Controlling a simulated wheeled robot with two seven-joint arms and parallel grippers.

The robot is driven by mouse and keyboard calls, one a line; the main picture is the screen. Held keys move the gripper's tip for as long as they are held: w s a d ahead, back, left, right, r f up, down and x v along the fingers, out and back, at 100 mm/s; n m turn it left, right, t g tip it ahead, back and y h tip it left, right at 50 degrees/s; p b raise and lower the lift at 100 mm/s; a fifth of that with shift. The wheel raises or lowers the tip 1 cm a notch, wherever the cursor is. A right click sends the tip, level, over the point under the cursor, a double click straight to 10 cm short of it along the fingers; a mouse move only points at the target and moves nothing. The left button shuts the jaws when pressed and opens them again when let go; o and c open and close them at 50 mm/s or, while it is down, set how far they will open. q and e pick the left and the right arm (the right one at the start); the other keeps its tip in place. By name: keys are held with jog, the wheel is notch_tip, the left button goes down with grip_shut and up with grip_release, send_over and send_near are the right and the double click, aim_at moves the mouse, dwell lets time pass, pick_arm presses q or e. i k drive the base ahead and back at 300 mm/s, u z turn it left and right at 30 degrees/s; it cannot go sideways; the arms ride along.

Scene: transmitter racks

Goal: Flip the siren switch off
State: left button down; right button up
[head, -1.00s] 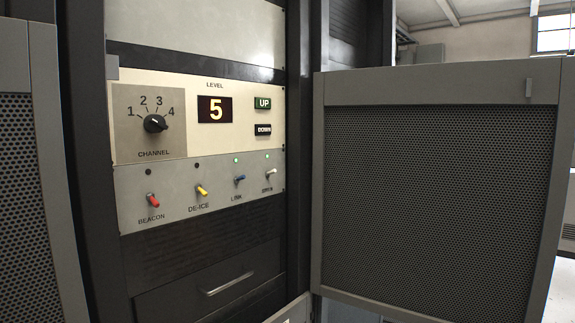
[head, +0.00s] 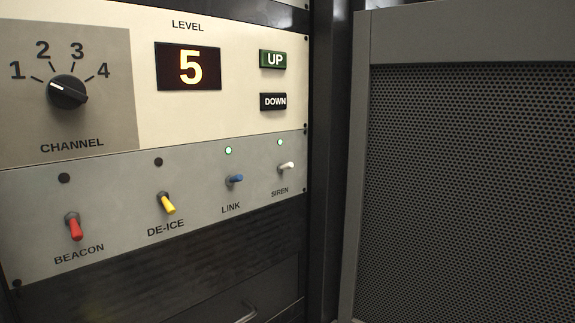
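The siren switch (head: 286,166) is a small white toggle at the right end of a grey switch row in the head view. Its lever points right and slightly up, and its label SIREN sits below it. The siren lamp (head: 280,142) above it is lit green. Neither of my grippers shows in the head view.
The blue link switch (head: 235,180) is just left, with its lamp lit green. The yellow de-ice switch (head: 168,204) and red beacon switch (head: 74,228) point down, lamps dark. A channel knob (head: 67,91) and level display (head: 188,66) reading 5 are above. A perforated door (head: 465,190) stands at right.

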aim_at(289, 165)
jog(key=k, duration=0.5)
jog(key=z, duration=0.85)
jog(key=i, duration=0.75)
jog(key=u, duration=1.7)
